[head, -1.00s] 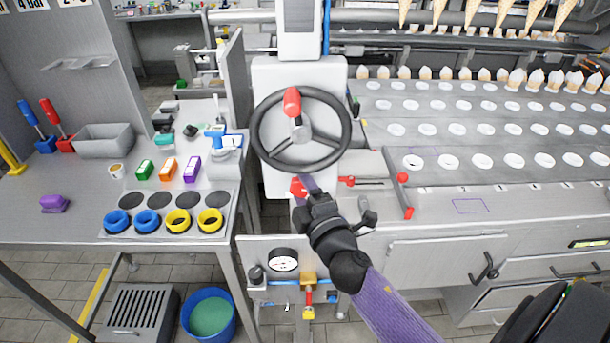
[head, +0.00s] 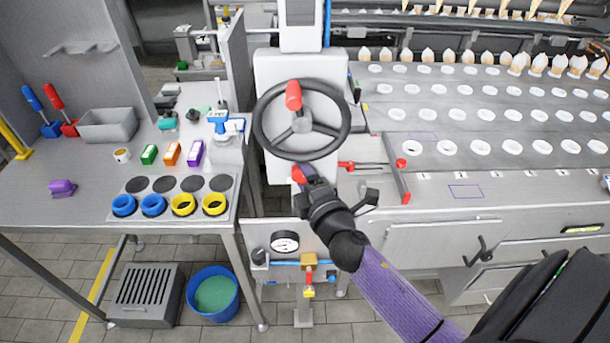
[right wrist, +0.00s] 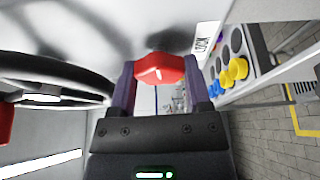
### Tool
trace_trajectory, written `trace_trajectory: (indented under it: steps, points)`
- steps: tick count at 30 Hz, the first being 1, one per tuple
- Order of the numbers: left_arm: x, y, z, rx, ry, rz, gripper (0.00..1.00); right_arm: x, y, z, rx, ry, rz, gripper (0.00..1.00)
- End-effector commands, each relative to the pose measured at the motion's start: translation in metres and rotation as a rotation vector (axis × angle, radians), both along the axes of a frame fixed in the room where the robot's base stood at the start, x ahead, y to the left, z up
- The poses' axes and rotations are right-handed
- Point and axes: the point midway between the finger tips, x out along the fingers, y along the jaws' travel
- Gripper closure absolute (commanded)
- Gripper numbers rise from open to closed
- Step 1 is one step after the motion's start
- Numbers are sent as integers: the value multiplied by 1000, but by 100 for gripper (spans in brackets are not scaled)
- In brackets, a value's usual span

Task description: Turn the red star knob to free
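The red star knob (head: 298,174) sits on the pale machine column, just below the black handwheel (head: 258,130). In the head view my right gripper (head: 306,178) is at the knob and covers part of it. In the right wrist view the red knob (right wrist: 160,69) lies between the two purple fingers of my right gripper (right wrist: 160,82). The fingers flank it closely on both sides and appear to touch it. The knob's mark or setting cannot be read. My left gripper is not in view.
The handwheel with its red handle (head: 293,95) is close above my right gripper. A red-tipped lever (head: 346,166) is just right of it. A pressure gauge (head: 285,242) is below. A workbench (head: 85,203) with coloured rings stands left.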

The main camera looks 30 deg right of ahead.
Motion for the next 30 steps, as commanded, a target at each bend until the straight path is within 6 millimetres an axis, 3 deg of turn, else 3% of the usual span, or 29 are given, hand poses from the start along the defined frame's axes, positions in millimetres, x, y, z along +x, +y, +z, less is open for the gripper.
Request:
trace_trajectory:
  steps: [1, 4, 14, 17, 24, 30]
  points:
    - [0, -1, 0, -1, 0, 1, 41, 0, 0, 0, 0, 1, 0, 26]
    - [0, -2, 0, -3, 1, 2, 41, 0, 0, 0, 1, 1, 0, 5]
    - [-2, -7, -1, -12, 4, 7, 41, -4, 1, -1, 2, 2, 0, 5]
    - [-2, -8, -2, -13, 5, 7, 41, -19, 3, -2, 2, 3, -1, 5]
    - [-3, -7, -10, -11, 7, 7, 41, -73, 11, -3, 4, 3, -2, 5]
    - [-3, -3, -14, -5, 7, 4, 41, -97, 15, -1, 2, 1, -1, 5]
